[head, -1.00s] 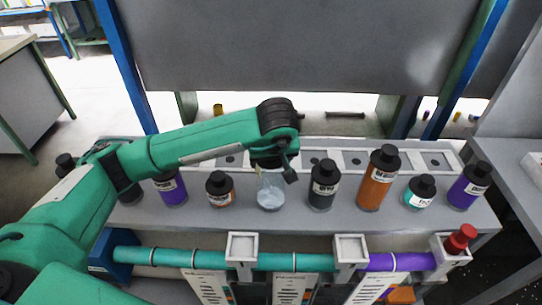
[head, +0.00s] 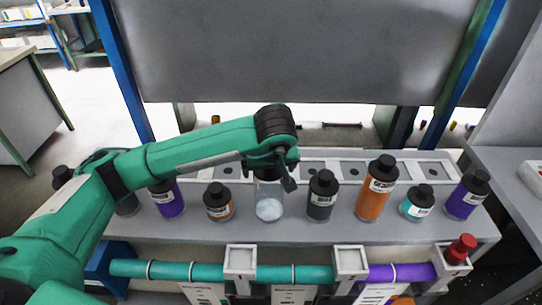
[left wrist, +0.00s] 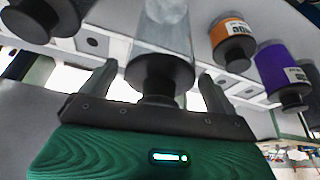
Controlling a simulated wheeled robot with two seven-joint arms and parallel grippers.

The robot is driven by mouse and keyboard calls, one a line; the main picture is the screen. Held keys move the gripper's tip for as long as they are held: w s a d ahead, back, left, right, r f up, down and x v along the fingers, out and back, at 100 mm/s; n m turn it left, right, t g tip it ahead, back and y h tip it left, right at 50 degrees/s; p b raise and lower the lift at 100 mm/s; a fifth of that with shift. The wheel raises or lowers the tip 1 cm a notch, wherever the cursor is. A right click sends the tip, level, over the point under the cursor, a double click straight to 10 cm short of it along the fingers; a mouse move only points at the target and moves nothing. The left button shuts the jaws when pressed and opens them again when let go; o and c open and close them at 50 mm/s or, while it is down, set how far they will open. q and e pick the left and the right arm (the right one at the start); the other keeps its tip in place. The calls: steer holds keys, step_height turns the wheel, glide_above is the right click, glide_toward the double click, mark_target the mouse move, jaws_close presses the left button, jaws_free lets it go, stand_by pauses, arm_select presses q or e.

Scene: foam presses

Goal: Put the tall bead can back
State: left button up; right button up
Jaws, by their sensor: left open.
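A clear, see-through can with pale contents and a black cap, apparently the bead can, stands upright on the grey shelf; its lower part (head: 269,208) shows below my left gripper (head: 275,178). In the left wrist view the can (left wrist: 162,30) has its black cap between the two open fingers of the gripper (left wrist: 158,85). The fingers are on either side of the cap with gaps visible; it is not clamped. In the head view the wrist hides the can's cap. My right gripper is in neither view.
A dark can (head: 320,196) and a tall orange can (head: 376,188) stand to the right, a small orange-brown can (head: 218,202) and purple can (head: 167,198) to the left. Behind runs a pale rack (head: 435,170) with holed slots. A teal and purple pipe (head: 190,271) crosses the front.

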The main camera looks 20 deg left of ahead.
arm_select(q)
steer(key=b+v, duration=0.1)
steer(key=v, duration=0.7)
steer(key=shift+s+r, duration=0.1)
steer(key=shift+r, duration=0.15)
steer(key=shift+v, duration=1)
steer(key=shift+s+d, duration=0.1)
